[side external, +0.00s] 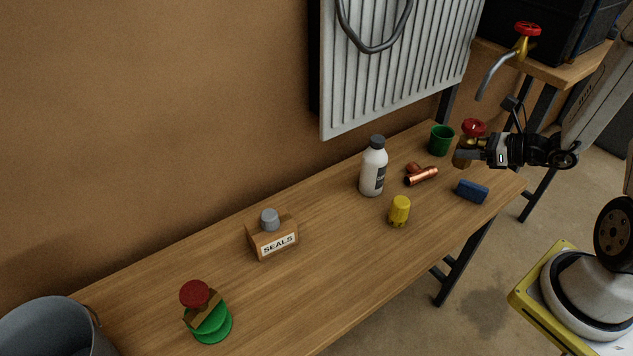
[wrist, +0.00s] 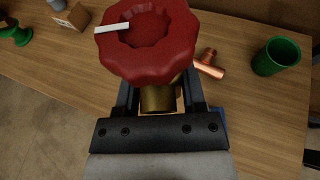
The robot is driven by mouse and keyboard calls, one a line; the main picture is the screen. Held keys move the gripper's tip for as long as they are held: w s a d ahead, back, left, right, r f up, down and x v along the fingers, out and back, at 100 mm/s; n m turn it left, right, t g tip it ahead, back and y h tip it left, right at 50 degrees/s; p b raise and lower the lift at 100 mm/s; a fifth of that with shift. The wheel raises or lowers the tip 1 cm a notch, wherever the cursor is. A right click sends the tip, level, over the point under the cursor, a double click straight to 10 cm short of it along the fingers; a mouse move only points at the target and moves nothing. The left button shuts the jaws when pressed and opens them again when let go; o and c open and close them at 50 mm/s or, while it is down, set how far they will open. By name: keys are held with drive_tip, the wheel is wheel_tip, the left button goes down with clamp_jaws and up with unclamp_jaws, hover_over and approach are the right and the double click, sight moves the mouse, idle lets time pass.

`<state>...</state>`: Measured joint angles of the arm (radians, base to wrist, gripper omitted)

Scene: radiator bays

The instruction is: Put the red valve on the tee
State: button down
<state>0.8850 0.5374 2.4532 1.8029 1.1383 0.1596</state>
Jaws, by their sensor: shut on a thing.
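My gripper (side external: 466,154) is shut on the red valve. The valve's red scalloped handwheel (side external: 473,127) sits above a brass body between the jaws, held over the right end of the bench. In the wrist view the handwheel (wrist: 150,40), with a white mark on its left, hides much of the scene, and the brass body shows between the fingers (wrist: 160,100). The copper tee (side external: 421,176) lies on the bench left of my gripper, apart from the valve. It also shows right of the handwheel in the wrist view (wrist: 208,64).
A green cup (side external: 440,140) stands behind the tee, and a white bottle (side external: 373,170) left of it. A yellow cap (side external: 399,211) and blue block (side external: 472,191) are in front. Further left are a SEALS box (side external: 273,240) and a red-topped green stand (side external: 207,320). The bench between them is clear.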

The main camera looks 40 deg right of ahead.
drive_tip(key=w+d+f, duration=0.1)
drive_tip(key=w+f, duration=0.1)
drive_tip(key=w, duration=0.2)
drive_tip(key=w+d+f, duration=0.1)
drive_tip(key=w+f, duration=0.2)
drive_tip(key=w, duration=0.1)
drive_tip(key=w+d+f, duration=0.2)
drive_tip(key=w+f, duration=0.1)
drive_tip(key=w, duration=0.1)
drive_tip(key=shift+f, duration=0.15)
drive_tip(key=shift+w+d+f, duration=0.15)
drive_tip(key=shift+w+f, duration=0.3)
drive_tip(key=shift+f, duration=0.05)
drive_tip(key=shift+w+f, duration=0.25)
drive_tip(key=shift+f, duration=1.6)
drive_tip(key=shift+f, duration=0.15)
drive_tip(key=shift+c, duration=0.8)
unclamp_jaws()
